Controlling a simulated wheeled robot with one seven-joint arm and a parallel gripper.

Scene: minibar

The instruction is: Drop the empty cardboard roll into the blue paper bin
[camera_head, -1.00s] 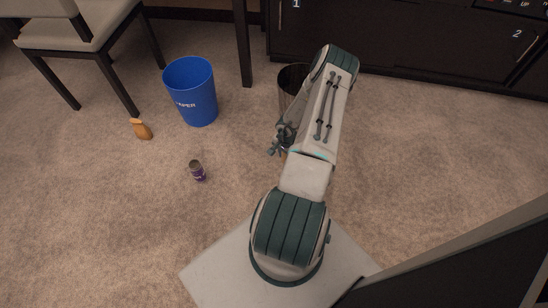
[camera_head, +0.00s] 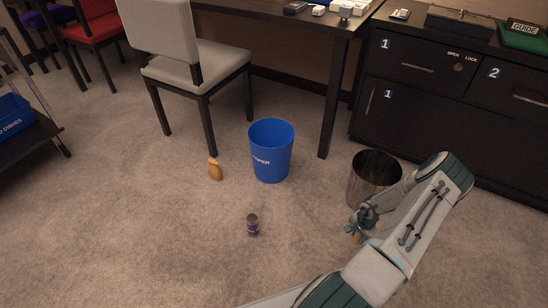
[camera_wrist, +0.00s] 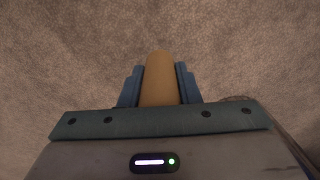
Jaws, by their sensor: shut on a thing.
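The blue paper bin (camera_head: 271,152) stands on the carpet near the middle of the head view, in front of the desk. My gripper (camera_head: 354,234) is to the right of the bin and nearer to me, above the carpet. In the wrist view my gripper (camera_wrist: 160,88) is shut on a tan cardboard roll (camera_wrist: 160,75), held between its two blue fingers. A small bit of the roll seems to show below the fingers in the head view. The far end of the roll points away over bare carpet. The bin is not in the wrist view.
A dark metal bin (camera_head: 374,172) stands just behind my gripper. An orange-brown bottle-like item (camera_head: 215,170) and a small purple-labelled jar (camera_head: 252,225) are on the carpet. A chair (camera_head: 200,70) and desk leg (camera_head: 334,100) stand behind the blue bin. Carpet between gripper and blue bin is clear.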

